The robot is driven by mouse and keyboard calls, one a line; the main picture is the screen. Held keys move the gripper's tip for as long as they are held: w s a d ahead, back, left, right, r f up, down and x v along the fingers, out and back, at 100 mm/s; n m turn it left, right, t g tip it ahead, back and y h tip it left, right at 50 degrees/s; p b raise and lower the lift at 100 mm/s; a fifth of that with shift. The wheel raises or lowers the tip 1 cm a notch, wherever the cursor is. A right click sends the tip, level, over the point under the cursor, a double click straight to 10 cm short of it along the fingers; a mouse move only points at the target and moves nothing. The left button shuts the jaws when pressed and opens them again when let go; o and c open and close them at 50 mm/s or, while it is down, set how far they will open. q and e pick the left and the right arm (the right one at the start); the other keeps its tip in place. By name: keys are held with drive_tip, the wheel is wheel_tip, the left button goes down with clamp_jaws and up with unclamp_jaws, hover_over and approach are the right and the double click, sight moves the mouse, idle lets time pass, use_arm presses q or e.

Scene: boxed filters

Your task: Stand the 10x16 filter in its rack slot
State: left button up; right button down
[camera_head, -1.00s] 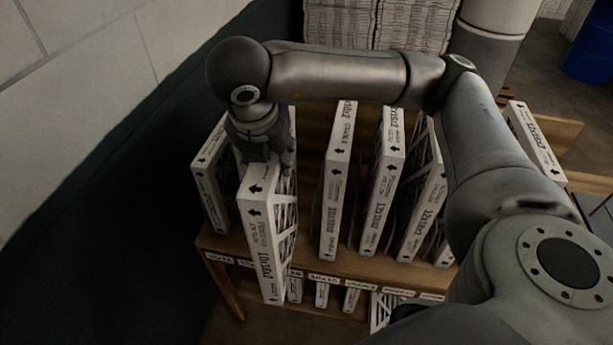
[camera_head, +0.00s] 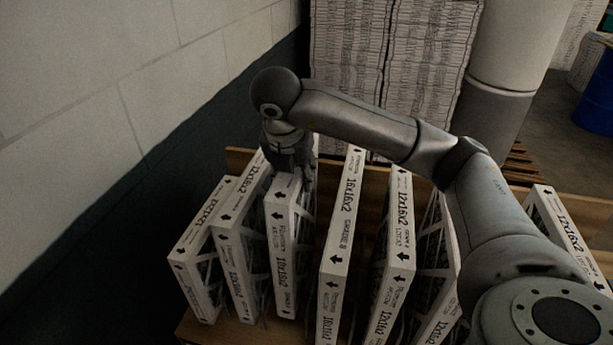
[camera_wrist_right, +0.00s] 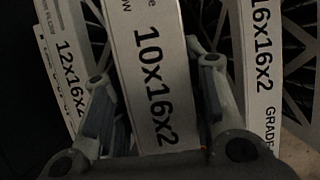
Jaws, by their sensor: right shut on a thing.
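The 10x16x2 filter (camera_head: 280,248) is a white-framed boxed filter standing on edge in the row on the wooden rack (camera_head: 240,332). My right gripper (camera_head: 296,172) is at its upper far end, shut on it. In the right wrist view the filter's printed label (camera_wrist_right: 150,75) sits between the two fingers (camera_wrist_right: 155,110). The filter stands between a 12x16x2 filter (camera_head: 237,262) on its left and a 16x16x2 filter (camera_head: 342,250) on its right. My left gripper is out of view.
Another filter (camera_head: 198,262) stands at the far left of the row, near the block wall (camera_head: 100,120). More filters (camera_head: 392,255) stand to the right, partly behind my right arm. Stacked boxes (camera_head: 350,75) and a grey column (camera_head: 515,70) are behind the rack.

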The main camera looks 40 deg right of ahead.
drive_tip(key=w+d+p, duration=0.1)
drive_tip(key=w+d, duration=0.5)
drive_tip(key=d, duration=0.2)
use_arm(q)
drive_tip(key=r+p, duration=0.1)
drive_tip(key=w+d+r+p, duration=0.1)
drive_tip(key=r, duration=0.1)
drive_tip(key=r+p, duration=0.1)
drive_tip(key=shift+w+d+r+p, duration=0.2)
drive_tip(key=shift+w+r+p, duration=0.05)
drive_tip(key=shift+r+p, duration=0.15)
use_arm(e)
wheel_tip(320, 180, down, 7)
drive_tip(key=shift+w, duration=0.35)
drive_tip(key=shift+a, duration=0.15)
drive_tip(key=c, duration=1.3)
unclamp_jaws()
drive_tip(key=shift+f, duration=0.15)
drive_tip(key=o, duration=0.4)
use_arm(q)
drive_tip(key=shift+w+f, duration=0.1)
